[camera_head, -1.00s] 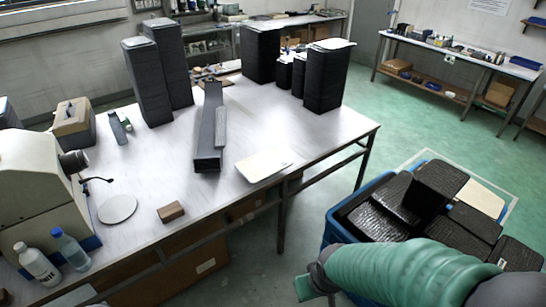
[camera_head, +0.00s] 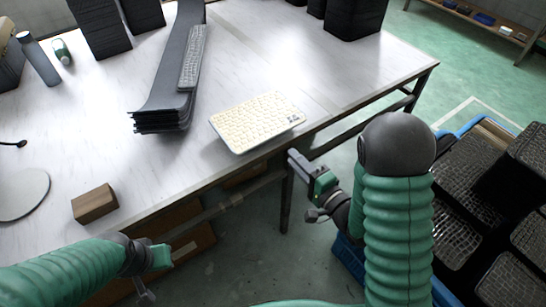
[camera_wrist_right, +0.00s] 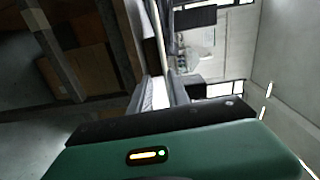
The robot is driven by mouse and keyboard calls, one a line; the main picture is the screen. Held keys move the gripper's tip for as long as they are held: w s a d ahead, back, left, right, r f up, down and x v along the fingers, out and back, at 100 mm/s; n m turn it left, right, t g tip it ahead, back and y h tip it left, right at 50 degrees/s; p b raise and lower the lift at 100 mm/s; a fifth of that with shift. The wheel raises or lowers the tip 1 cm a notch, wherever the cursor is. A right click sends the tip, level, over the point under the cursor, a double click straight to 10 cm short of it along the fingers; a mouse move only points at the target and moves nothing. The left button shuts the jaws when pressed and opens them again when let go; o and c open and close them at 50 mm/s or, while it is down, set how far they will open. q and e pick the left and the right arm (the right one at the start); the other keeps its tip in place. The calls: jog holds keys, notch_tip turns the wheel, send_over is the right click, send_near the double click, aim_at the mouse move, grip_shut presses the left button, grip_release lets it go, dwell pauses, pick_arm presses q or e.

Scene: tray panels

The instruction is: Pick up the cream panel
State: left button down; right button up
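The cream panel (camera_head: 258,120) lies flat on the white table at its front edge, its near right corner by the rim. It is a thin, light slab with a grid-like texture and a small dark mark at its right end. My right gripper (camera_head: 297,164) is just off the table's front edge, below and right of the panel, apart from it and empty.
A stack of long dark trays (camera_head: 165,85) lies left of the panel, with a smaller grey piece (camera_head: 193,58) on it. A brown block (camera_head: 95,204) is near the table's front edge. A blue crate (camera_head: 349,250) with dark textured trays stands at right.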

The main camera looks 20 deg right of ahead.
aim_at(274, 137)
jog(key=x, duration=0.9)
jog(key=shift+r+p, duration=0.3)
jog(key=shift+p, duration=0.05)
jog(key=shift+w+d+f, duration=0.1)
jog(key=shift+w, duration=0.4)
jog(key=shift+a, duration=0.25)
jog(key=c, duration=0.4)
jog(key=shift+d, duration=0.1)
grip_shut()
jog(key=shift+s, duration=0.1)
